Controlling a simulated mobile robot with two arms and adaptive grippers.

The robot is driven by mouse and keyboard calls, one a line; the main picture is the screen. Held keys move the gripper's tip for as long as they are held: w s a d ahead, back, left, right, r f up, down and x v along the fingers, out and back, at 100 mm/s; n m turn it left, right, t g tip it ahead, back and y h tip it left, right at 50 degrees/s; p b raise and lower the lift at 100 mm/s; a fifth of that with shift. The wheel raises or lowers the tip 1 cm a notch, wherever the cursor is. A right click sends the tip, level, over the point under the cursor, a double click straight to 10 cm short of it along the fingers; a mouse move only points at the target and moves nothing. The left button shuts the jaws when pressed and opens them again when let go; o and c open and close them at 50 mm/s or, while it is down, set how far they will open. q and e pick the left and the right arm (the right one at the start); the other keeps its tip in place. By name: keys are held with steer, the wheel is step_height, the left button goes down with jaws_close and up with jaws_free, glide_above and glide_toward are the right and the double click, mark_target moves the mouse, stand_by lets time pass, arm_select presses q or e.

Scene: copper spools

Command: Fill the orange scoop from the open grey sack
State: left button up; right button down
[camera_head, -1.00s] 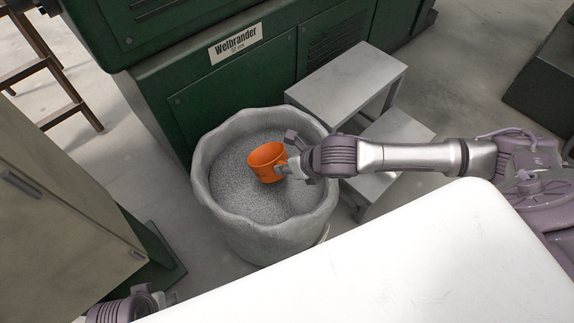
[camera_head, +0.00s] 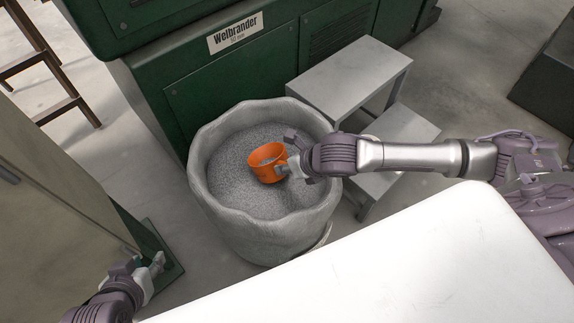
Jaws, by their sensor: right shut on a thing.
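The open grey sack (camera_head: 212,208) stands on the floor left of centre, its rolled rim open and grey granules (camera_head: 235,188) inside. The orange scoop (camera_head: 267,170) is over the granules within the sack's opening.
A green machine (camera_head: 225,85) stands behind the sack. A grey step stool (camera_head: 350,78) is right of the sack, under my right arm. A white tabletop (camera_head: 400,265) fills the lower right. A beige cabinet (camera_head: 60,190) is at the left.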

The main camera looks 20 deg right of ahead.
mark_target(284, 176)
steer(key=shift+w+f+b, duration=0.1)
steer(key=shift+f+b, duration=0.75)
steer(key=shift+b, duration=0.05)
arm_select(q)
steer(key=w+d+r+t+h+b, duration=0.2)
steer(key=w+d+r+t+h, duration=0.15)
steer(key=w+r+t, duration=0.65)
arm_select(e)
step_height(284, 176, down, 3)
steer(key=shift+w+a+f+b, duration=0.1)
steer(key=shift+b, duration=0.75)
steer(key=shift+w+f+b, duration=0.2)
steer(key=shift+f+b, duration=0.5)
steer(key=shift+b, duration=0.15)
arm_select(q)
steer(key=s+r+t+h, duration=0.1)
steer(key=s+r+t, duration=0.2)
steer(key=r, duration=0.4)
steer(key=s+d+r+t+h, duration=0.1)
steer(key=s+r+t, duration=0.2)
steer(key=r+t, duration=0.2)
steer(key=shift+d+r+m+h, duration=0.15)
steer(key=shift+r+m+h, duration=0.25)
steer(key=shift+r, duration=0.75)
arm_select(e)
steer(key=shift+w+a+f, duration=0.2)
steer(key=shift+w+f, duration=0.1)
steer(key=shift+w, duration=0.05)
